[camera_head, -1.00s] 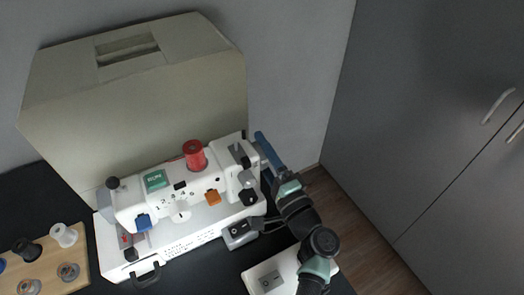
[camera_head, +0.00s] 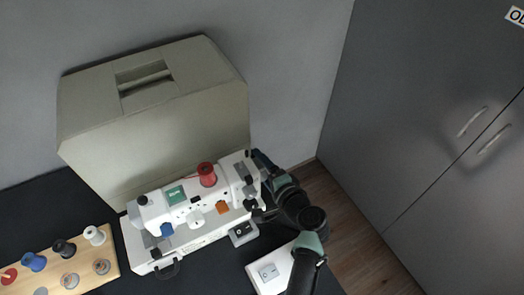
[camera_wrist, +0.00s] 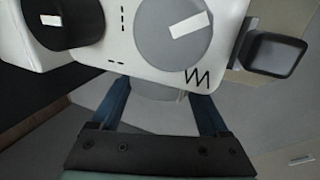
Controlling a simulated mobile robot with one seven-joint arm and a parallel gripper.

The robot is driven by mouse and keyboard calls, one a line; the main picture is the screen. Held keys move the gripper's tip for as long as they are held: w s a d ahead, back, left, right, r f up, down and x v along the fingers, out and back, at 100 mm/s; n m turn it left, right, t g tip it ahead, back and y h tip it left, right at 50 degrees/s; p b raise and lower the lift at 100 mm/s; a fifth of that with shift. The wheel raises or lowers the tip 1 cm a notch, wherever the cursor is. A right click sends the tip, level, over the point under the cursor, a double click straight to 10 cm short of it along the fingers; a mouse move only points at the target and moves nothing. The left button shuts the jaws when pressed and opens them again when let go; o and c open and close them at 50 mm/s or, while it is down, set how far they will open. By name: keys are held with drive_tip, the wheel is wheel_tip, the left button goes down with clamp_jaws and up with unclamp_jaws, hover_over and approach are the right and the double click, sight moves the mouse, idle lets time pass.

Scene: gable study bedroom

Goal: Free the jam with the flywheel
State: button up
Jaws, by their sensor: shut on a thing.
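The white sewing machine (camera_head: 205,215) stands on the dark table, with a red thread spool (camera_head: 206,174) on top and an orange part and a blue part on its front. My gripper (camera_head: 262,168) is at the machine's right end. In the wrist view, its two blue fingers (camera_wrist: 160,102) reach either side of a grey rounded part (camera_wrist: 158,91), which looks like the flywheel, and are shut on it. The machine's face hides most of this part. A grey dial (camera_wrist: 175,32) and a black knob (camera_wrist: 68,22) show on that face.
A large beige cover (camera_head: 150,130) stands behind the machine. A wooden spool board (camera_head: 60,268) lies at left. A black switch box (camera_head: 242,233) and a white pedal-like block (camera_head: 268,272) lie at right. Grey cabinet doors (camera_head: 430,130) stand farther right.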

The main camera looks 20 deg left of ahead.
drive_tip(key=p, duration=0.2)
drive_tip(key=g+h+p, duration=0.1)
drive_tip(key=p, duration=0.1)
drive_tip(key=shift+r+g+h, duration=0.25)
drive_tip(key=shift+g+h, duration=0.05)
drive_tip(key=shift+f+g+h+p, duration=0.25)
drive_tip(key=shift+g+h+p, duration=0.15)
drive_tip(key=shift+p, duration=0.5)
drive_tip(key=shift+f, duration=0.1)
drive_tip(key=o, duration=1.2)
drive_tip(key=shift+o, duration=0.2)
drive_tip(key=p+v, duration=0.1)
drive_tip(key=v, duration=1.2)
